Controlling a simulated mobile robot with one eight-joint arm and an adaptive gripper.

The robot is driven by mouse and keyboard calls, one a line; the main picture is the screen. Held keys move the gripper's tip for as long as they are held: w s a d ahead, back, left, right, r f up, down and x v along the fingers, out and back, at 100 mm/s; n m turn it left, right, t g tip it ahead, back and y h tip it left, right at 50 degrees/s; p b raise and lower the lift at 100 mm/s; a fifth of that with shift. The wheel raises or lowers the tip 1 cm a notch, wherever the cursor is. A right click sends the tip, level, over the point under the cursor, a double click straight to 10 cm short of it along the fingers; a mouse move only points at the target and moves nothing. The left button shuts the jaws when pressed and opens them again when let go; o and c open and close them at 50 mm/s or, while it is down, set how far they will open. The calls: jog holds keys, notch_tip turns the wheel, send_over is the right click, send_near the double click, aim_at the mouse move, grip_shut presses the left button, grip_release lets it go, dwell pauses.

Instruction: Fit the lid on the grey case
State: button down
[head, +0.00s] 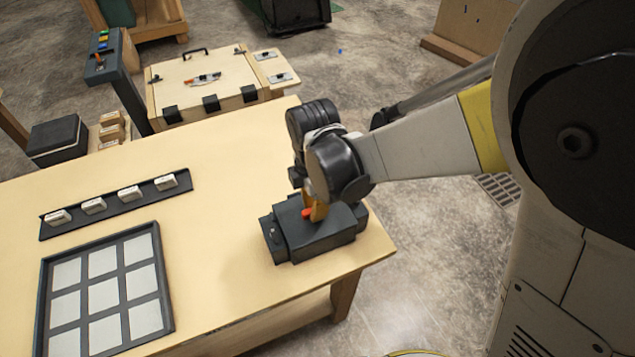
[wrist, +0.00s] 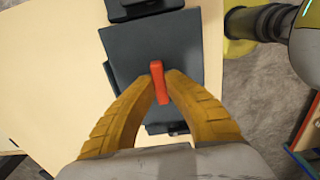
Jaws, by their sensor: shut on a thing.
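The grey case (head: 318,250) sits near the right corner of the wooden table. The dark grey lid (wrist: 187,45) is a flat plate with a red handle (wrist: 158,84) standing up from its middle; the handle also shows in the head view (head: 307,213). My gripper (wrist: 160,76) has its yellow fingers shut on the red handle. In the head view my gripper (head: 315,208) points down over the case. The lid lies over the case; whether it is fully seated or slightly above cannot be told. Dark parts of the case (wrist: 145,9) stick out beyond the lid.
A dark-framed panel of pale squares (head: 104,290) lies at the table's front left. Behind it is a black strip with several white blocks (head: 115,204). The table between these and the case is clear. A wooden box with a latched lid (head: 205,85) stands beyond the table.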

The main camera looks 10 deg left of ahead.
jog(key=c, duration=1.5)
grip_release()
